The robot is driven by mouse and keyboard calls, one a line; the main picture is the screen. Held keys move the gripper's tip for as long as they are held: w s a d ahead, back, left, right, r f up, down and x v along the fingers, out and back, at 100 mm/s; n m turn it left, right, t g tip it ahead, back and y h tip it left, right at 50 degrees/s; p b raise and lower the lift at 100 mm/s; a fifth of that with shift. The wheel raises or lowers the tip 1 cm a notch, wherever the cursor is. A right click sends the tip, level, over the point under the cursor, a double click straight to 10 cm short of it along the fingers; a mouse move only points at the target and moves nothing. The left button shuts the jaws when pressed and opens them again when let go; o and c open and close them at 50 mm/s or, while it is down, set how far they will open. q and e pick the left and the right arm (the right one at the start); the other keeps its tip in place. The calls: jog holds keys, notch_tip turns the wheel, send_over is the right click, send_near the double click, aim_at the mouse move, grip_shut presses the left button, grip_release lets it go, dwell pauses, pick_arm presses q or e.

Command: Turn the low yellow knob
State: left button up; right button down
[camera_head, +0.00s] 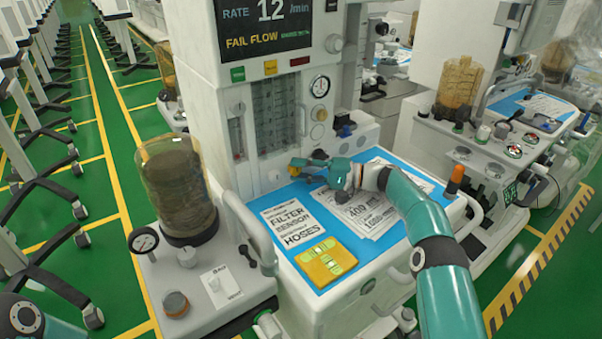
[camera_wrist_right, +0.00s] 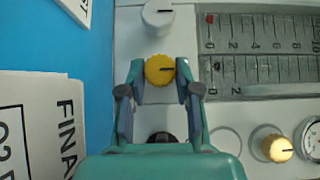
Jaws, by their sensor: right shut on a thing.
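The low yellow knob (camera_wrist_right: 159,70) sits between the two fingertips of my right gripper (camera_wrist_right: 159,76) in the wrist view. The fingers touch it on both sides, and its dark pointer line points right. In the head view my right gripper (camera_head: 299,166) reaches in from the right to the front panel of the anaesthesia cart, low above the blue worktop. There the knob (camera_head: 293,171) is mostly hidden by the fingers. My left gripper is out of view; only part of my left arm shows at the lower left.
A white knob (camera_wrist_right: 157,17) and a paler yellow knob (camera_wrist_right: 277,148) are nearby on the panel. A gauge (camera_wrist_right: 313,139) and flow tubes (camera_head: 276,115) are there too.

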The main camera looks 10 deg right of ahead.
jog(key=shift+d+f, duration=0.15)
jog(key=shift+f, duration=0.05)
jog(key=c, duration=1.1)
grip_release()
jog(key=shift+w, duration=0.1)
jog(key=v, duration=0.7)
jog(key=shift+d+f, duration=0.1)
jog(key=shift+d, duration=0.15)
jog(key=shift+s, duration=0.25)
